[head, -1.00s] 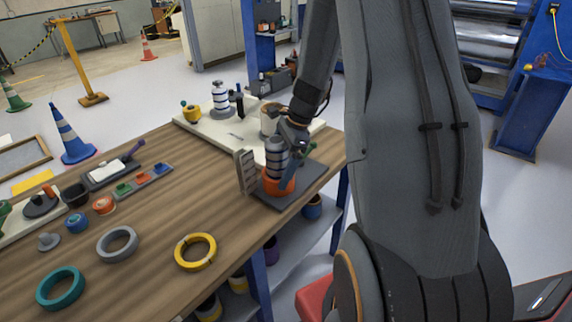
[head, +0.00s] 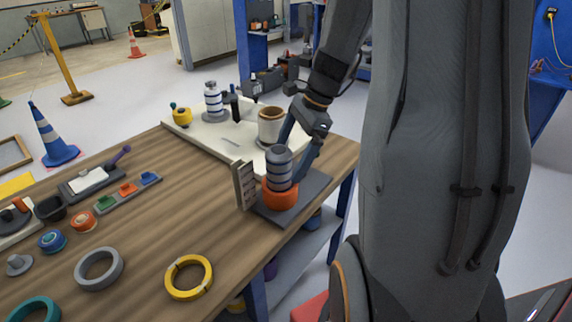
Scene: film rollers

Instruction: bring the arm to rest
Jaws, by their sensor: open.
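My gripper (head: 300,150) is open, its fingers spread behind and to the right of a grey banded roller (head: 279,168). The roller stands upright in an orange ring base (head: 280,196) on a dark grey plate (head: 312,190) near the table's right edge. One finger slopes down close beside the roller's right side; I cannot tell whether it touches. My arm (head: 338,65) reaches down from the top of the view.
An upright slotted plate (head: 244,186) stands just left of the roller. Behind is a pale board (head: 205,135) with a white-and-blue banded roller (head: 213,102) and a tan cup-like roll (head: 271,125). A yellow ring (head: 188,278) and grey ring (head: 99,269) lie in front.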

